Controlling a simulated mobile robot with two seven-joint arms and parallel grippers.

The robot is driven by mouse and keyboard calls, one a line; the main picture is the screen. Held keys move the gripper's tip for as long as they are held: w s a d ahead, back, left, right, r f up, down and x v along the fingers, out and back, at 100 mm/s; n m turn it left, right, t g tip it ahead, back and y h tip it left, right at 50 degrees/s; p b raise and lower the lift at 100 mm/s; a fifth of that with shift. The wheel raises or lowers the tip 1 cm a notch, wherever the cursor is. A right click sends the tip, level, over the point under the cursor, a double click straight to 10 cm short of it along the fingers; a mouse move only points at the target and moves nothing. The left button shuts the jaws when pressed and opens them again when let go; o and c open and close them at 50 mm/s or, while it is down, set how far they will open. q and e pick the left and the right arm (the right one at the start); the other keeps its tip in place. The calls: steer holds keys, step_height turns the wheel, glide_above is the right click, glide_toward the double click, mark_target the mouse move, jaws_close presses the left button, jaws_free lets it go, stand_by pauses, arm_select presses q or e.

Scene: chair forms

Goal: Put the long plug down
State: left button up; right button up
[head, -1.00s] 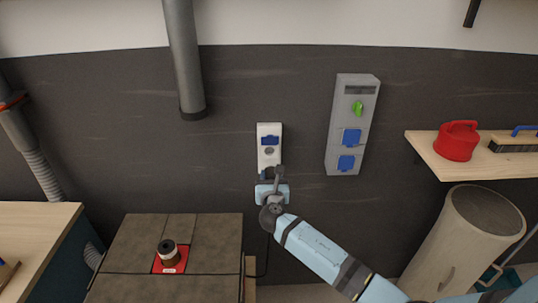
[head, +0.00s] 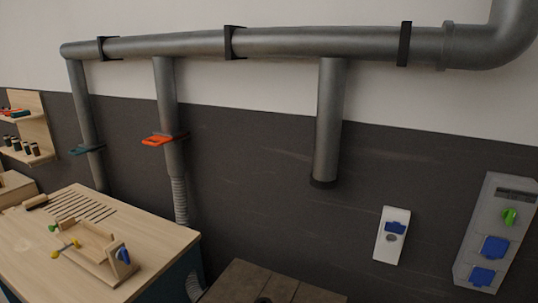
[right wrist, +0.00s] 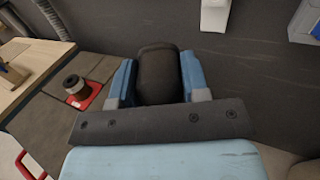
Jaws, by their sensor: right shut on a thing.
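My right gripper (right wrist: 158,66) shows in the right wrist view, its two blue fingers shut on the long plug (right wrist: 158,88), a dark rounded body between them. Its far end and any cable are hidden. The plug is held apart from the wall and above the floor area. My right arm is out of the head view, and my left gripper shows in neither view.
A white wall socket (head: 393,238) and a grey switch box (head: 496,235) are on the dark wall. A wooden workbench (head: 150,265) with a jig stands left. In the wrist view, a dark spool (right wrist: 74,84) sits on a red pad (right wrist: 92,97) on a brown top (right wrist: 50,125).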

steer(key=shift+s+a+r, duration=0.25)
steer(key=shift+s, duration=0.3)
